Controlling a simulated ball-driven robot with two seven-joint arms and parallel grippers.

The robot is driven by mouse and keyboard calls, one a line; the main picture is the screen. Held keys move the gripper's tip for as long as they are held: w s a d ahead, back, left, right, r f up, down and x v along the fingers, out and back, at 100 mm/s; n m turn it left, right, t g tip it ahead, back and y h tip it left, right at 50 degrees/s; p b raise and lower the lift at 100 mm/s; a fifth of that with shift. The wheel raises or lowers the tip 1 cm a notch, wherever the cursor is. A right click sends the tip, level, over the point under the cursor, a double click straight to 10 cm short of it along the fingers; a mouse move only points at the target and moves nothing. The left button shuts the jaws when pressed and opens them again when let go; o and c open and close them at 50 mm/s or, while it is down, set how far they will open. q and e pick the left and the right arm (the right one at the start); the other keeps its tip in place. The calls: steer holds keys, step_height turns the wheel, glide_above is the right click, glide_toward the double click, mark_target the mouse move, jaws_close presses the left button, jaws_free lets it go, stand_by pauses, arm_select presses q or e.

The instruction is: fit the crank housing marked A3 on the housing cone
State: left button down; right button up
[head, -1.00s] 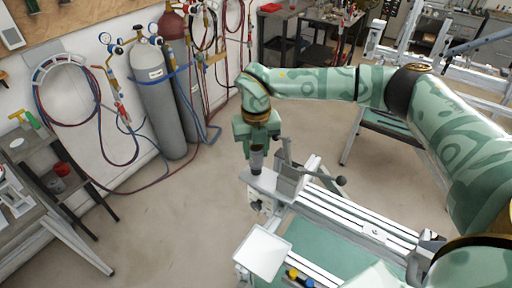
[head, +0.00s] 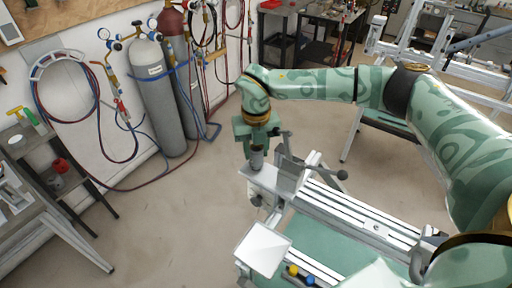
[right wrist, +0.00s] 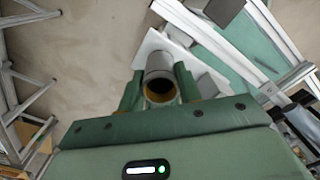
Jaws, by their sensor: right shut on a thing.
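The crank housing (right wrist: 160,83) is a grey, round, hollow part with a brownish inside, held upright between the fingers of my right gripper (right wrist: 158,92) in the right wrist view. In the head view the housing (head: 257,160) shows below my right gripper (head: 257,148), right over the left end of the frame jig (head: 350,215). I cannot read any A3 mark. The housing cone is not clearly seen; the housing and jig end hide that spot, so I cannot tell whether they touch. My left gripper is not in view.
A clamp with black-knobbed levers (head: 342,174) stands just right of the housing. A pale square plate (head: 262,250) is at the jig's near left corner, with yellow and blue knobs (head: 293,270) beside it. Gas cylinders (head: 155,90) stand by the wall. The floor left of the jig is clear.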

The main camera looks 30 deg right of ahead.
steer(key=shift+f+b, duration=0.3)
steer(key=shift+f, duration=0.35)
steer(key=o, duration=1.1)
steer(key=shift+r, duration=0.15)
step_height(320, 180, up, 16)
steer(key=shift+r+b, duration=0.1)
steer(key=shift+b, duration=0.35)
